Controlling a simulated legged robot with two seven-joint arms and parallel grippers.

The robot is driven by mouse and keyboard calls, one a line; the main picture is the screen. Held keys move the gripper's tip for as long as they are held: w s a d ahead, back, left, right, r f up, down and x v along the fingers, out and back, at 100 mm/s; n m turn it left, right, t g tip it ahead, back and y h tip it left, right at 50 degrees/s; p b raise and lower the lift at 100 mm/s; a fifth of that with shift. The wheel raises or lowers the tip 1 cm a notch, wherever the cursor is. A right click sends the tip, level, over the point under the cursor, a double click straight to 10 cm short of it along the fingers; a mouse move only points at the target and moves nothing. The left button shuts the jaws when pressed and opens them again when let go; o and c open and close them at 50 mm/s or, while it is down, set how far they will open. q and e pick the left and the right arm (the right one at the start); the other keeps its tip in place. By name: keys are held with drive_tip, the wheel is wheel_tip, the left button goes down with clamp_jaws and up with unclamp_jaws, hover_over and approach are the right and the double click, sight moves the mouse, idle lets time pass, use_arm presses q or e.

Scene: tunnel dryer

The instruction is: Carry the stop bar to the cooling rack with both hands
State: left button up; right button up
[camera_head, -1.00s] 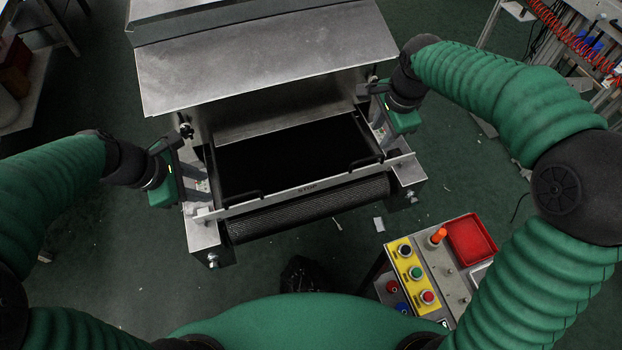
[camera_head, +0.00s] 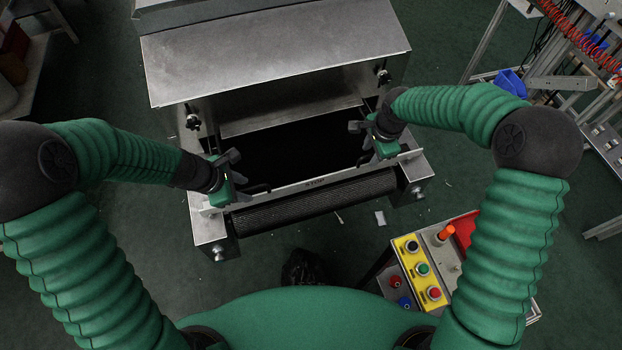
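The stop bar (camera_head: 318,183) is a thin pale metal bar marked STOP. It lies across the front of the dryer's outlet, just behind the dark roller, with a black handle near each end. My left gripper (camera_head: 243,172) is at the left handle, its fingers apart. My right gripper (camera_head: 361,143) is at the right handle, fingers also apart. The fingers partly hide the handles, and I cannot tell whether they touch them. I cannot say for certain which thing is the cooling rack; a metal frame (camera_head: 560,83) stands at the right.
The dryer's metal hood (camera_head: 275,55) overhangs behind the bar, above a dark belt (camera_head: 290,150). A button box with a yellow panel (camera_head: 421,268) and a red tray (camera_head: 463,230) stands at the front right. Green floor is open between the dryer and the right frame.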

use_arm(q)
drive_tip(key=shift+w+d+f, duration=0.1)
drive_tip(key=shift+d+f, duration=0.15)
drive_tip(key=shift+f, duration=0.15)
use_arm(e)
drive_tip(key=shift+d+f, duration=0.1)
drive_tip(key=shift+f, duration=0.35)
use_arm(q)
drive_tip(key=shift+d, duration=0.25)
use_arm(e)
drive_tip(key=shift+d+f, duration=0.15)
drive_tip(key=shift+d, duration=0.05)
use_arm(q)
drive_tip(key=shift+d, duration=0.45)
use_arm(e)
drive_tip(key=shift+d, duration=0.45)
use_arm(q)
drive_tip(key=shift+a+f, duration=0.1)
drive_tip(key=shift+a, duration=0.4)
clamp_jaws()
use_arm(e)
drive_tip(key=shift+a, duration=0.5)
clamp_jaws()
use_arm(q)
drive_tip(key=shift+d, duration=0.1)
drive_tip(key=shift+d, duration=0.15)
use_arm(e)
drive_tip(key=shift+d, duration=0.25)
drive_tip(key=shift+a, duration=0.1)
